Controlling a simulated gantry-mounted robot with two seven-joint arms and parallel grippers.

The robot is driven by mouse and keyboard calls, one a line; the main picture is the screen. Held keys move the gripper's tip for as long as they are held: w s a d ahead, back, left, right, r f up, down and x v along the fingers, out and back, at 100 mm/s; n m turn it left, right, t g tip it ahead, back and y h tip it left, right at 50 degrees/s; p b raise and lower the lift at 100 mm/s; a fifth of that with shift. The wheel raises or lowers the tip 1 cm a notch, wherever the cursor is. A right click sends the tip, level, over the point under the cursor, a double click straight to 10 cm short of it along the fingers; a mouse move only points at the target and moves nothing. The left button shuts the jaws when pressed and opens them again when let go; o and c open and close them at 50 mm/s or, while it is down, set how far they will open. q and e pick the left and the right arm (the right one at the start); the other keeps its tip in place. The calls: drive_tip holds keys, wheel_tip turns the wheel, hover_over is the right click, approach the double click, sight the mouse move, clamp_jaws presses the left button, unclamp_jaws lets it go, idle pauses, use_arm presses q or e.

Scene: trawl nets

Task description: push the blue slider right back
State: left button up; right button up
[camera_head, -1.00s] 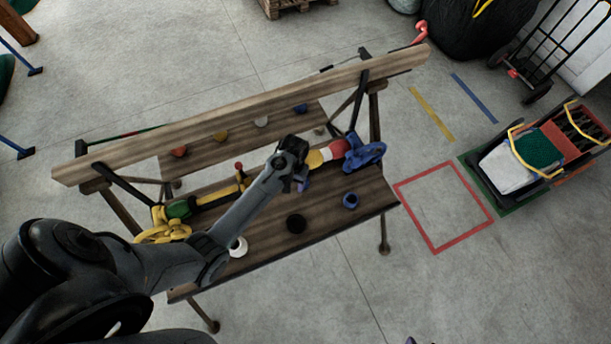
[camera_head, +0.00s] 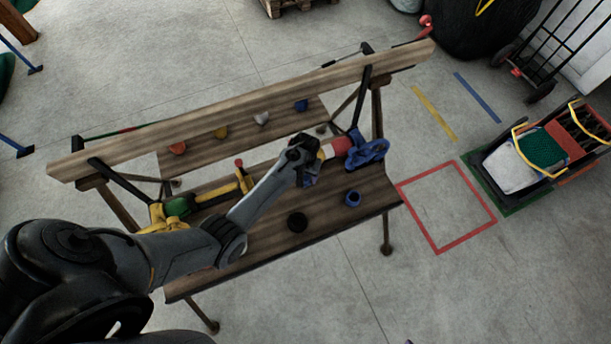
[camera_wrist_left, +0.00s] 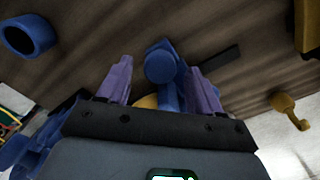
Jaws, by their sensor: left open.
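In the left wrist view a blue piece with a round end (camera_wrist_left: 160,66) sits between the two purple fingers of my left gripper (camera_wrist_left: 160,85). The fingers are apart, and I cannot tell whether they touch it. I take this piece for the blue slider, but its lower part is hidden by the gripper. In the head view my left gripper (camera_head: 304,160) is over the right half of the wooden bench (camera_head: 340,205), and its wrist hides most of what is under it. A blue handled fitting (camera_head: 368,151) is just to its right. My right gripper is not in view.
A long wooden beam (camera_head: 250,108) runs above the bench behind my wrist. A yellow-and-green fitting (camera_head: 180,208) lies left. Open floor with a red square (camera_head: 447,207) is to the right.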

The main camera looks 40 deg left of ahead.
use_arm(q)
drive_tip(key=shift+f, duration=0.6)
drive_tip(key=shift+c, duration=0.4)
clamp_jaws()
